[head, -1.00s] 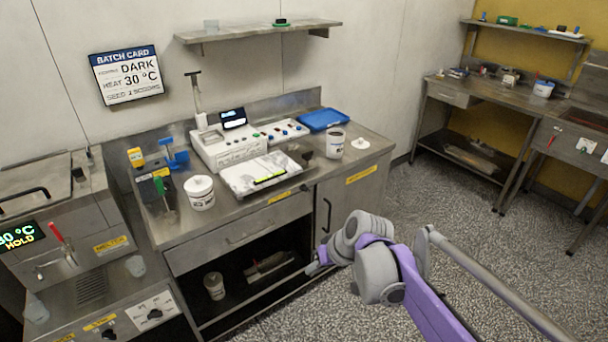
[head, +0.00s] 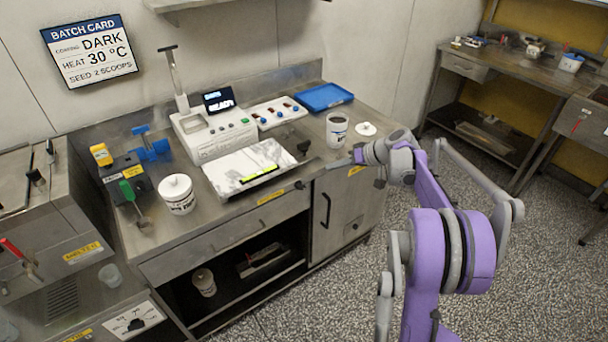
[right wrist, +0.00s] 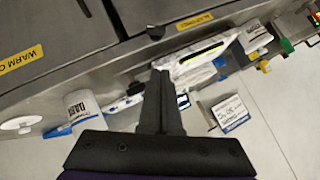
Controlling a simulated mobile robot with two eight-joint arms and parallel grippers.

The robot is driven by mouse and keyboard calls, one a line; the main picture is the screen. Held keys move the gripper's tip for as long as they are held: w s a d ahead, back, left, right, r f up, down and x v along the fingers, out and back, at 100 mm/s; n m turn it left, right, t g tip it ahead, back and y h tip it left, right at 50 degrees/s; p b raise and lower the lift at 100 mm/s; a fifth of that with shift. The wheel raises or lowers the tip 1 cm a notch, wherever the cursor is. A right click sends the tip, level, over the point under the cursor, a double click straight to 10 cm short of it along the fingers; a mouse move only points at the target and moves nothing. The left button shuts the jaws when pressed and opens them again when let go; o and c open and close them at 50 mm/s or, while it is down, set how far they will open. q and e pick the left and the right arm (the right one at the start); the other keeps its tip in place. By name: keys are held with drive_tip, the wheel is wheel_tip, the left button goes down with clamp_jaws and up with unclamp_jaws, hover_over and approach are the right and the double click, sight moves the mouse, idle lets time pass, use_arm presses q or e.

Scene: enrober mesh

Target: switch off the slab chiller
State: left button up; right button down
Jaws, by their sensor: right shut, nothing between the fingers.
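The white slab (head: 248,168) with a yellow-green strip lies on the middle counter. A yellow label (head: 271,197) sits on the counter's front edge below it; its text is too small to read surely. A dark knob (head: 300,185) is on that front edge, right of the label. It also shows in the right wrist view (right wrist: 155,32). My right gripper (head: 330,166) is shut and empty, above the counter's front edge, right of the slab and knob. In the right wrist view the closed fingers (right wrist: 161,76) point toward the knob, apart from it. My left gripper is not in view.
A white cup (head: 336,129) and a loose lid (head: 366,128) are near my right arm. A machine with a screen (head: 214,132) and a blue tray (head: 323,97) are behind. Floor in front is free.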

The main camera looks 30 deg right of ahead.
drive_tip(key=shift+d+r, duration=0.1)
drive_tip(key=shift+d, duration=0.05)
hover_over(298, 184)
drive_tip(key=s+d, duration=0.3)
drive_tip(key=d, duration=0.1)
wheel_tip(298, 184, down, 6)
drive_tip(key=a+f, duration=0.2)
drive_tip(key=f, duration=0.1)
drive_tip(key=shift+p, duration=0.3)
drive_tip(key=shift+a+f, duration=0.2)
drive_tip(key=shift+f, duration=0.1)
